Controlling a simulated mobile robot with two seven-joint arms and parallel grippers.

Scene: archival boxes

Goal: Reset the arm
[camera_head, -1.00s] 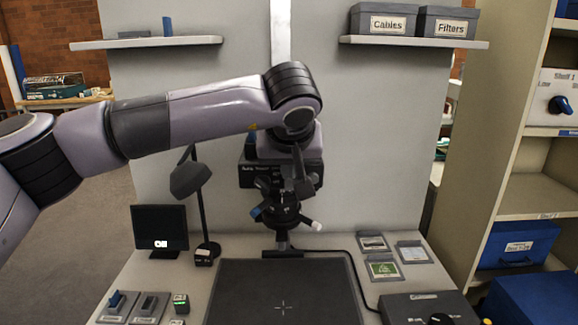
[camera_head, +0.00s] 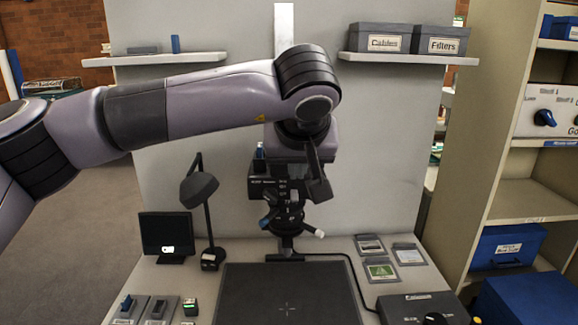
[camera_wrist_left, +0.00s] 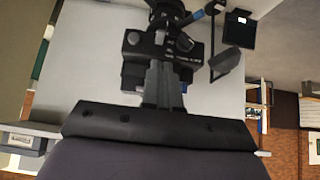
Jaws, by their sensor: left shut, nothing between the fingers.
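My left arm (camera_head: 200,100) reaches in from the left and bends down at a dark ribbed joint in front of the grey back panel. My left gripper (camera_head: 319,188) hangs below that joint, dark, partly merging with the camera stand behind it. In the left wrist view its two fingers (camera_wrist_left: 160,85) lie together, shut and empty. They overlap the dark camera head (camera_wrist_left: 140,48) in the picture; whether they touch it I cannot tell. The head view shows this camera head (camera_head: 275,185) on its column above the table. My right gripper is not in view.
A desk lamp (camera_head: 200,188) and small monitor (camera_head: 164,234) stand left of the dark mat (camera_head: 290,292). Two labelled boxes, Cables (camera_head: 380,38) and Filters (camera_head: 440,39), sit on a wall shelf. A tall shelf unit (camera_head: 480,130) stands right. Floor at left is clear.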

